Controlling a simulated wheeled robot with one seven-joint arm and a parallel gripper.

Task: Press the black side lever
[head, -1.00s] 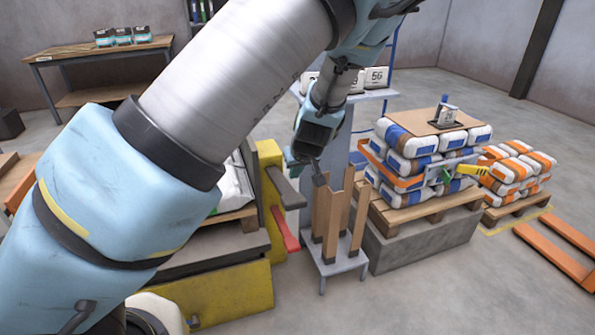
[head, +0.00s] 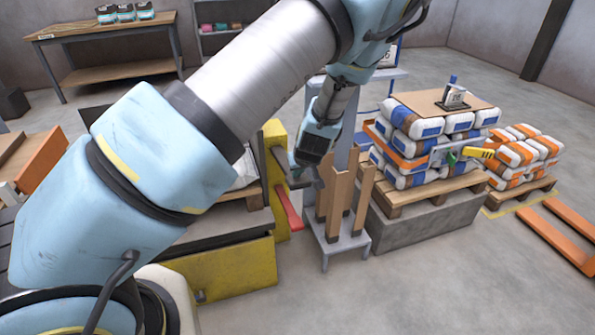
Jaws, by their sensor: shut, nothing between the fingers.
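The black side lever (head: 299,184) juts out from the yellow side panel of the bagging machine, above a red lever (head: 289,210). My gripper (head: 305,170) is shut and empty, pointing down right at the black lever. It covers part of the lever, and I cannot tell whether the fingertips touch it or hang just above it.
A small grey stand (head: 332,245) with upright wooden boards (head: 340,205) is close on the right of the levers. A pallet of white and blue bags (head: 425,150) stands behind it. The floor in front is clear.

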